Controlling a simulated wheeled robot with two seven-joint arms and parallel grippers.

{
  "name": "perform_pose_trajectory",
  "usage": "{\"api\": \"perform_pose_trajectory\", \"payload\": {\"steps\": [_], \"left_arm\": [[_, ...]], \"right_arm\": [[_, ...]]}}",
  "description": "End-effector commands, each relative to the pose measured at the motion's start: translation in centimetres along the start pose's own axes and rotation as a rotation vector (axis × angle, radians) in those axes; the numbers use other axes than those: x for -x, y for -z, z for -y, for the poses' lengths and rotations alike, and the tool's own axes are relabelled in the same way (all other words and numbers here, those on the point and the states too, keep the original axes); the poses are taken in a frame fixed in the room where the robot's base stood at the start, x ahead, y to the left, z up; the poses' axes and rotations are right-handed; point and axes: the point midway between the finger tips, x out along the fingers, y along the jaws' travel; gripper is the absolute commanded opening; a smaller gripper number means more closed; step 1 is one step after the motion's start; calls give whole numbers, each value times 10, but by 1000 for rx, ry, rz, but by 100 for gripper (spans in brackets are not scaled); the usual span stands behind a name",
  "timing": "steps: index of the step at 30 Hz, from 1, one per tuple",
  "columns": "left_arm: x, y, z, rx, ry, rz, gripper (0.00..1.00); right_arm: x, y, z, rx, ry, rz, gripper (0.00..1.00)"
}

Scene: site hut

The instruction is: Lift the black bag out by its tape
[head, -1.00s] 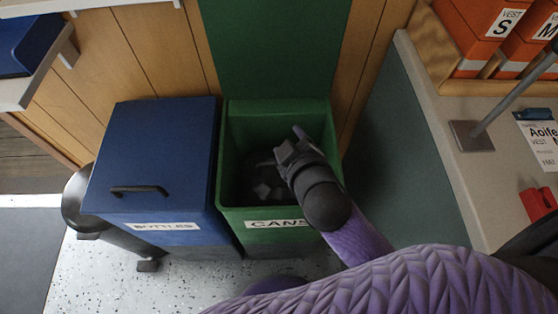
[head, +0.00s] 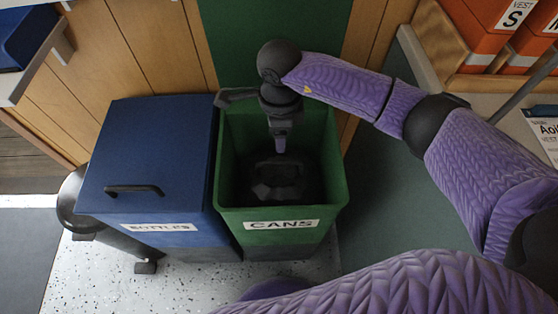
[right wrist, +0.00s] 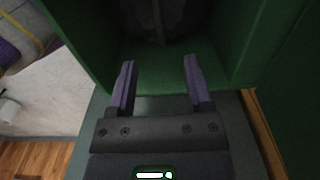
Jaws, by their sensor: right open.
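The black bag (head: 279,184) sits low inside the green CANS bin (head: 336,185), which stands open. In the right wrist view, part of the dark bag (right wrist: 168,18) shows at the top, beyond the fingertips. I cannot clearly make out its tape. My right gripper (head: 280,148) points down into the bin, over the back side of the bag. In the right wrist view, its two purple fingers (right wrist: 159,66) are apart with nothing between them. Whether the fingertips touch the bag is hard to tell. My left gripper is out of view.
The closed blue BOTTLES bin (head: 150,150) stands against the green bin's left side. A counter with orange vest boxes (head: 492,30) is at the right. Speckled floor shows in front.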

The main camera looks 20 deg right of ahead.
Motion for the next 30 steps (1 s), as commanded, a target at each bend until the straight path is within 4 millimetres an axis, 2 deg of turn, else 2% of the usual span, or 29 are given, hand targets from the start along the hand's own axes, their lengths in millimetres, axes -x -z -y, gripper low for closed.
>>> {"api": "perform_pose_trajectory", "payload": {"steps": [1, 9, 16, 19, 26, 27, 30], "left_arm": [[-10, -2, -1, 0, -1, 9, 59], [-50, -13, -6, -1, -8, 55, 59], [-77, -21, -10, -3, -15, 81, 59], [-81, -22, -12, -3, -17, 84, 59], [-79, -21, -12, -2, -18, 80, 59], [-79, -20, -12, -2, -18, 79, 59], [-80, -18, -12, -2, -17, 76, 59]], "right_arm": [[-13, 0, -1, 1, -5, 0, 65], [-70, -2, -2, 1, -10, 4, 65], [-113, -2, -2, 1, -7, 3, 65], [-120, -2, -1, 1, -5, 5, 65], [-118, -2, -1, 1, -2, 6, 65], [-118, -2, -1, 1, -2, 7, 60], [-118, -2, -1, 1, -2, 6, 39]]}}
